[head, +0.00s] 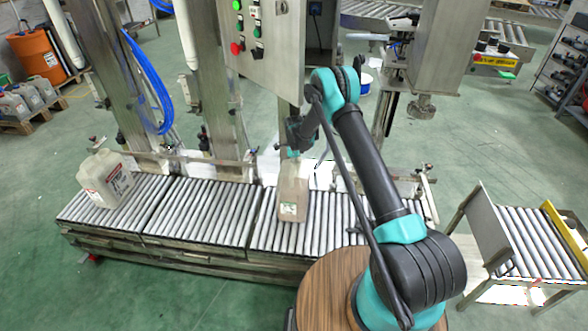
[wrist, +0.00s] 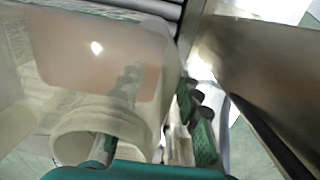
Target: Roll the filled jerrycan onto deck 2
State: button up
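A translucent jerrycan (head: 293,190) stands upright on the right part of the roller line in the head view. In the wrist view the jerrycan (wrist: 100,60) fills the left side, with its round open neck near the bottom and a pinkish tint in its body. My gripper (head: 291,150) is at its top, pointing down. In the wrist view one green finger pad lies right of the jerrycan, and another shows at its neck. I cannot tell whether they grip it. A second jerrycan (head: 105,178), pale with a label, stands at the line's left end. No deck number is readable.
A separate roller table (head: 535,245) with an upright metal plate (head: 478,226) stands at the right, with a floor gap between. A control box (head: 263,40) hangs above the line. Metal columns and a rail run along its far side.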

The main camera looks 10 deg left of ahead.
grip_shut()
grip_release()
jog(key=shift+r, duration=0.1)
jog(key=shift+o, duration=1)
